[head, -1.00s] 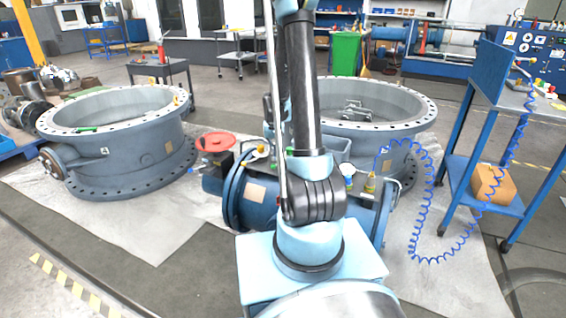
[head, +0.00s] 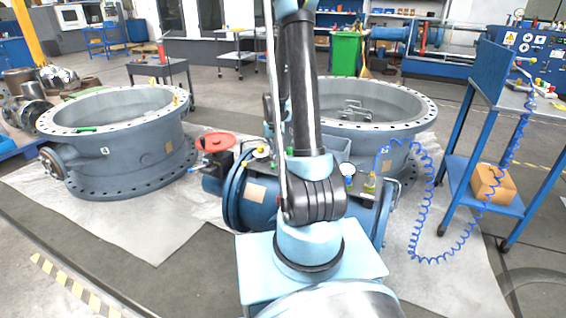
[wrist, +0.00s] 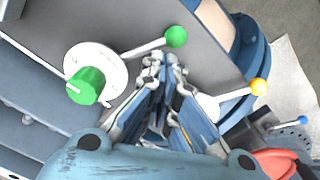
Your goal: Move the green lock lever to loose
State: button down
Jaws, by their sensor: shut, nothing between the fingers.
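In the wrist view, the green lock lever (wrist: 146,47) is a pale arm with a green ball (wrist: 176,37) at its upper right end. It joins a white disc (wrist: 106,65) with a green cap (wrist: 86,86) on a grey panel. My gripper (wrist: 163,67) is shut and empty. Its fingertips appear just below the lever's arm and ball, to the right of the disc; I cannot tell whether they touch the lever. In the head view, my arm hides my gripper and the green lever.
A yellow-ball lever (wrist: 259,87) is right of my fingers. Beyond it are a blue-ball lever (wrist: 304,120) and a red handwheel (wrist: 275,163), also in the head view (head: 213,142). A blue valve body (head: 262,195) stands behind my arm. A coiled blue hose (head: 418,215) hangs at right.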

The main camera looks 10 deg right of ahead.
aim_at(281, 163)
jog(key=shift+f, duration=0.2)
jog(key=shift+f, duration=0.6)
jog(key=shift+s+f, duration=0.1)
jog(key=shift+s+a, duration=0.1)
jog(key=shift+s, duration=0.3)
jog(key=shift+w+a+f, duration=0.1)
jog(key=shift+w+f, duration=0.2)
jog(key=shift+f, duration=0.25)
jog(key=shift+w+f, duration=0.25)
jog(key=shift+f, duration=0.3)
jog(key=shift+s+r, duration=0.1)
jog(key=shift+d, duration=0.2)
jog(key=shift+s+d, duration=0.15)
jog(key=shift+d, duration=0.05)
